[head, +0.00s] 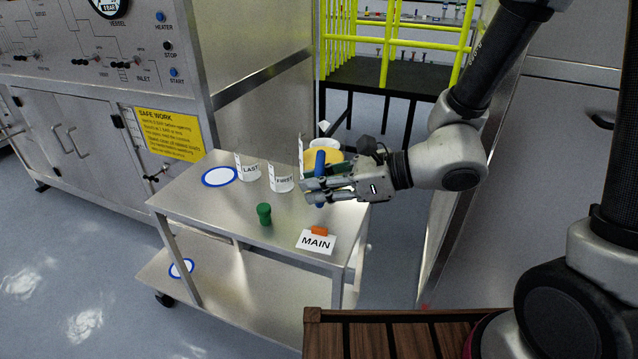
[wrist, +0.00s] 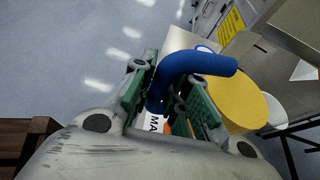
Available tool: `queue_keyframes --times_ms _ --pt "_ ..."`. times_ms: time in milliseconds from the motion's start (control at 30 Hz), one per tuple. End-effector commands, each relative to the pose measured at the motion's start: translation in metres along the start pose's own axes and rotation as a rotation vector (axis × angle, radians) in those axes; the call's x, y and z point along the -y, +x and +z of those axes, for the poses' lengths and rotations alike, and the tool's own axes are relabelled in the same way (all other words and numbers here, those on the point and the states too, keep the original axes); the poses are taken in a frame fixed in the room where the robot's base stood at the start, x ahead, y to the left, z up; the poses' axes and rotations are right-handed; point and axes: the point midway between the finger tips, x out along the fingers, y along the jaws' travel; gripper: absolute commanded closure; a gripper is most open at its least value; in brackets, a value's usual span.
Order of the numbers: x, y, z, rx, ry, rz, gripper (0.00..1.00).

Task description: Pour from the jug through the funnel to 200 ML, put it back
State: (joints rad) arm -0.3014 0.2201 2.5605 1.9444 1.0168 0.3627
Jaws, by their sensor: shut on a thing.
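My gripper (head: 314,190) is shut on a blue curved handle (wrist: 200,64), which I take to be the jug's; it also shows in the head view (head: 320,163). A round yellow shape (wrist: 238,98) lies beside the handle; it also shows behind my gripper in the head view (head: 335,156). I cannot tell whether it is the jug's contents or another thing. Clear vessels labelled LAST (head: 248,168) and FIRST (head: 281,180) stand on the cart. Another narrow marked vessel (head: 301,157) stands close behind my fingers. I cannot make out the funnel or any fill level.
The steel cart (head: 215,215) holds a green stopper-like piece (head: 264,214), a MAIN card (head: 316,242) with an orange piece (head: 319,230), and a blue-ringed white disc (head: 219,176). A control cabinet (head: 80,120) stands left. Yellow railing (head: 385,45) stands behind. The cart's front left is clear.

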Motion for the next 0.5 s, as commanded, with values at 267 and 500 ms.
queue_keyframes --times_ms 267,500 --pt "0.004 -0.002 0.009 -0.007 0.046 0.020 1.00" --pt "0.011 -0.008 0.025 -0.033 0.157 0.065 1.00"
